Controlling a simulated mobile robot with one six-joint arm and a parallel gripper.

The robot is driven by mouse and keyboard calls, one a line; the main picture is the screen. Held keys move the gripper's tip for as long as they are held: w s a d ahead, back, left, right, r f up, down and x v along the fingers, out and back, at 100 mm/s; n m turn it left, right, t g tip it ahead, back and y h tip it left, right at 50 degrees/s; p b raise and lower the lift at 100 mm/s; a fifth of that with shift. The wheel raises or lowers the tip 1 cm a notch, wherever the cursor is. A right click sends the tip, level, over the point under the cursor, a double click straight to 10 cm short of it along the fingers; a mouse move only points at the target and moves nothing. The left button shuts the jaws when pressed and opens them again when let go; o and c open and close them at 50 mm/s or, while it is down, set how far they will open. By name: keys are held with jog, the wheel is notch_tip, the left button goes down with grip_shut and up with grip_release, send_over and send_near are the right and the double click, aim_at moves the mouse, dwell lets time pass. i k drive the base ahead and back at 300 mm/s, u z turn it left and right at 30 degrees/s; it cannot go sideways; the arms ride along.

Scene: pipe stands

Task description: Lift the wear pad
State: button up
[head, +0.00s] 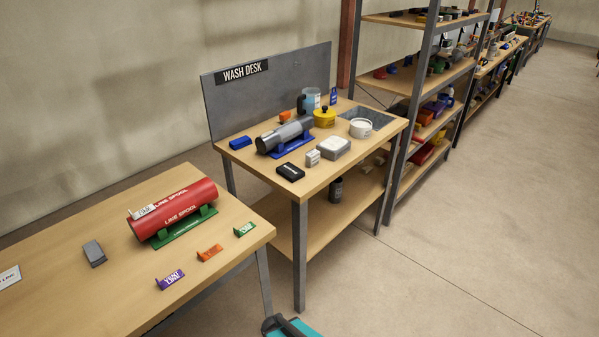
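No label that I can read marks the wear pad. A dark grey flat block (95,253), possibly the pad, lies alone on the left wooden table (60,290). To its right, a red pipe spool (185,203) lettered "LINE SPOOL" rests on a green stand (185,229). A small white tag (146,211) sits on the spool's left end. In front of the stand are small angled pieces in purple (170,280), orange (210,252) and green (244,229), with lettering too small to read. My gripper is not in view.
A white card (9,277) lies at the table's left edge. The wash desk (232,151) behind holds a grey pipe (285,134) on a blue stand, bottles and boxes. A loaded shelf (412,80) stands beyond. Open floor (450,270) lies to the right.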

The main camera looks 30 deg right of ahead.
aim_at(290, 171)
jog(key=z, duration=0.6)
jog(key=k, duration=1.1)
jog(key=u, duration=0.65)
jog(key=i, duration=1)
jog(key=u, duration=0.1)
